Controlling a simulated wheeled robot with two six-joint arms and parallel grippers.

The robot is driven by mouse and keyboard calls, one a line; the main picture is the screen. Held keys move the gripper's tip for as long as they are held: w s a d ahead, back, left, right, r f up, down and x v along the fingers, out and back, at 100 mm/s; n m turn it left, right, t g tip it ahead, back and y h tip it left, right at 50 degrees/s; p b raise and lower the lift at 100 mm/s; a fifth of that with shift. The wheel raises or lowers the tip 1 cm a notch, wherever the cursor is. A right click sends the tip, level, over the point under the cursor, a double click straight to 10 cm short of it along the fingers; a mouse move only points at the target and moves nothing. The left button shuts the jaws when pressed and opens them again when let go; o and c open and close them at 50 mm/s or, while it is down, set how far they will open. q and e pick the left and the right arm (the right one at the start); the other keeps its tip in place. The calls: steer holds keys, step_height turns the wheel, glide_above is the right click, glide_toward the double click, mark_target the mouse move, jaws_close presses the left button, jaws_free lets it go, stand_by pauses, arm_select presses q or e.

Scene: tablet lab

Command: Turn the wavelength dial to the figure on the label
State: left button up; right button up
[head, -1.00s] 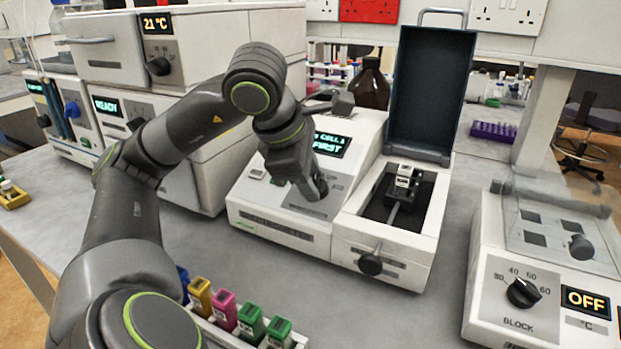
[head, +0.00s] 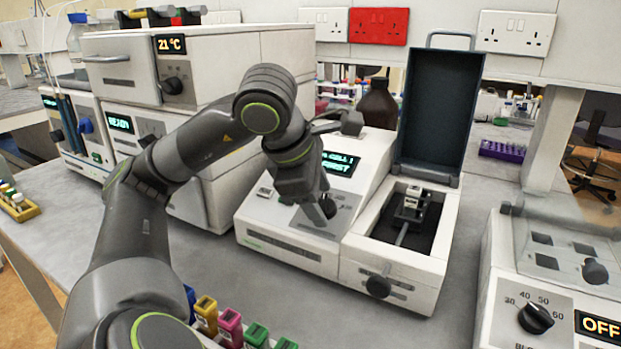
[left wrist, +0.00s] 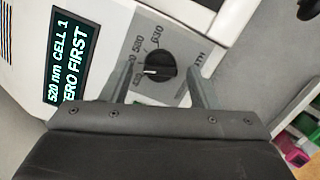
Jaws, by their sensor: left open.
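The wavelength dial (left wrist: 155,68) is a round black knob with a white pointer line on a grey panel of the white spectrophotometer (head: 290,240). In the left wrist view the pointer aims left, toward the lower end of a scale that includes 580 and 630. The lit display (left wrist: 69,62) reads 520 nm, CELL 1, ZERO FIRST. My left gripper (left wrist: 158,76) is open, its fingers on either side of the dial; I cannot tell whether they touch it. In the head view my left gripper (head: 322,204) is over that panel. A small white label (head: 413,191) on the cell holder is unreadable.
The dark lid (head: 437,110) stands open behind the sample well. A block heater (head: 550,300) reading OFF is at the right, with bare bench between. Coloured-capped cuvettes (head: 230,326) stand at the front. A brown bottle (head: 377,104) is behind the instrument.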

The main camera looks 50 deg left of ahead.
arm_select(q)
steer(key=p+v, duration=0.4)
steer(key=v, duration=1.3)
arm_select(e)
steer(key=s, duration=0.1)
steer(key=s+r, duration=0.1)
steer(key=s, duration=0.1)
steer(key=shift+d, duration=0.1)
arm_select(q)
steer(key=shift+r, duration=0.1)
